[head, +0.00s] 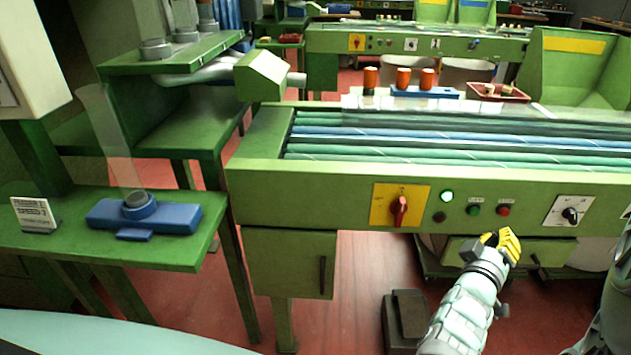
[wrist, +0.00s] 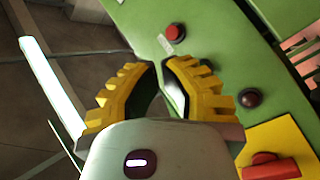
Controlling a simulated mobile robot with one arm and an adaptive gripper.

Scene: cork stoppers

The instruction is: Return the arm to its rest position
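My gripper (head: 506,243), with yellow ribbed fingers, is raised in front of the green conveyor's (head: 335,183) control panel, below the knobs and buttons at its right part. The wrist view also shows the gripper (wrist: 160,66); its two fingers stand apart, with a narrow gap between the tips and nothing held. In that view the panel lies beyond the fingers, with a red button (wrist: 175,31) and a dark red button (wrist: 250,97). I cannot tell the exact distance from fingers to panel.
A green side table (head: 60,232) carries a blue base (head: 178,219) with a clear tube. A dark pedal-like box (head: 404,315) is on the red floor.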

